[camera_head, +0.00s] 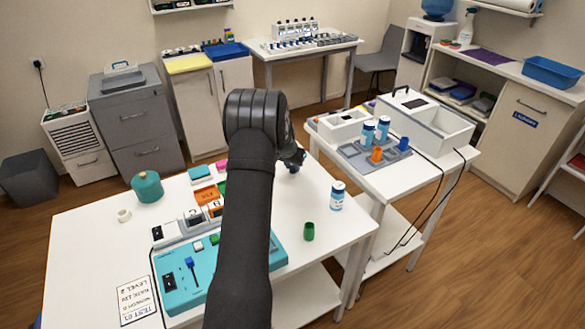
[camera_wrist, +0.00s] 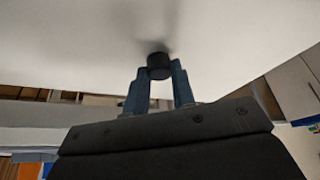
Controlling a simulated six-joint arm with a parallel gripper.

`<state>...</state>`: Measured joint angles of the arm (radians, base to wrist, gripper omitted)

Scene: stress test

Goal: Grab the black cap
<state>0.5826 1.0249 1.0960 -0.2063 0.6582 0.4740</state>
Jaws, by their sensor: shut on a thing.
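The black cap (camera_wrist: 159,66) is a small dark round piece between the fingertips in the wrist view. My gripper (camera_wrist: 159,73) has its two blue-grey fingers shut on it. A soft shadow falls on the white surface close by the cap; I cannot tell whether it touches that surface. In the head view, my gripper (camera_head: 294,160) is over the back right part of the white table (camera_head: 85,255), partly behind my own arm. The cap is too small and too hidden to make out there.
A teal board (camera_head: 182,293), an orange tray (camera_head: 208,195) and a teal round container (camera_head: 147,187) are left. A side table (camera_head: 366,184) stands beyond a gap.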

